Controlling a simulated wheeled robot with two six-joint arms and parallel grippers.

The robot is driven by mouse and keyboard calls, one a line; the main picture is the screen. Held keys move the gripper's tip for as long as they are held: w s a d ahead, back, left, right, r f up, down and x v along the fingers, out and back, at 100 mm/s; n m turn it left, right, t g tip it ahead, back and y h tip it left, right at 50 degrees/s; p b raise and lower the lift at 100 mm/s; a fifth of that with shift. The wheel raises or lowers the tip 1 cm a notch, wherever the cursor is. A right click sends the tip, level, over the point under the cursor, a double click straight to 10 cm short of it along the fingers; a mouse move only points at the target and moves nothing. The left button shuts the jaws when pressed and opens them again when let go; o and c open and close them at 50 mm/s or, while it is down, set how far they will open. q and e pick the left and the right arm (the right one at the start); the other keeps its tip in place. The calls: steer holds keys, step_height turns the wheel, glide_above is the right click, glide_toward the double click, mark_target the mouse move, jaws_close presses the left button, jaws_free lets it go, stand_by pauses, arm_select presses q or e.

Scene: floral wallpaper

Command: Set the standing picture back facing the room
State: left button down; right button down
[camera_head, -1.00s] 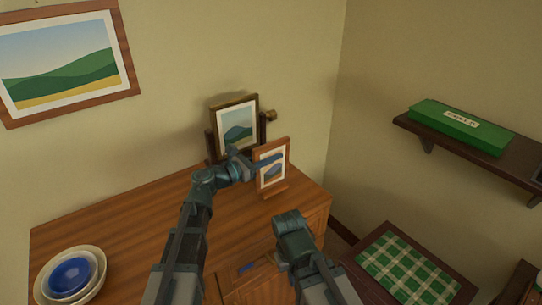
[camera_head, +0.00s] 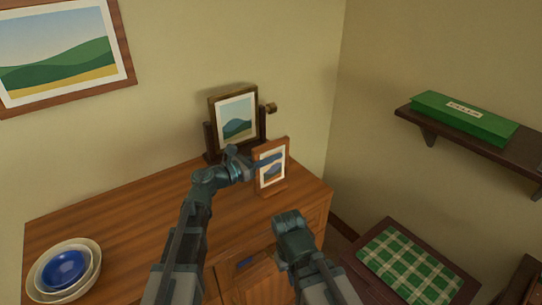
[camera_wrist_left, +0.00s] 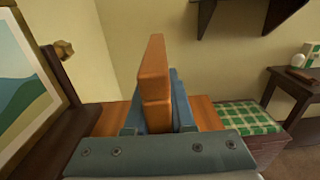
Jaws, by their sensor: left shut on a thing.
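A small picture in an orange-brown frame (camera_head: 260,183) stands upright near the right end of the wooden cabinet top (camera_head: 130,215). Its landscape side shows to the head camera. My left gripper (camera_head: 268,160) is shut on this small picture, reaching across it at mid-height from the left. In the left wrist view, the frame (camera_wrist_left: 154,75) is seen edge-on between the blue fingers, and its picture side is hidden. My right arm's end (camera_head: 291,225) is low in front of the cabinet; its fingers cannot be made out clearly.
A larger dark-framed picture (camera_head: 236,118) on a stand with a brass knob (camera_head: 271,107) is close behind my left gripper. Nested bowls (camera_head: 66,270) sit at the cabinet's left. A shelf (camera_head: 408,122) holds a green box (camera_head: 464,117). A green checked cushion (camera_head: 408,264) lies lower right.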

arm_select(q)
steer(key=shift+f, duration=0.3)
steer(key=c, duration=0.7)
jaws_free()
steer(key=v, duration=1.3)
steer(key=shift+s+a, duration=0.25)
steer(key=shift+a, duration=0.1)
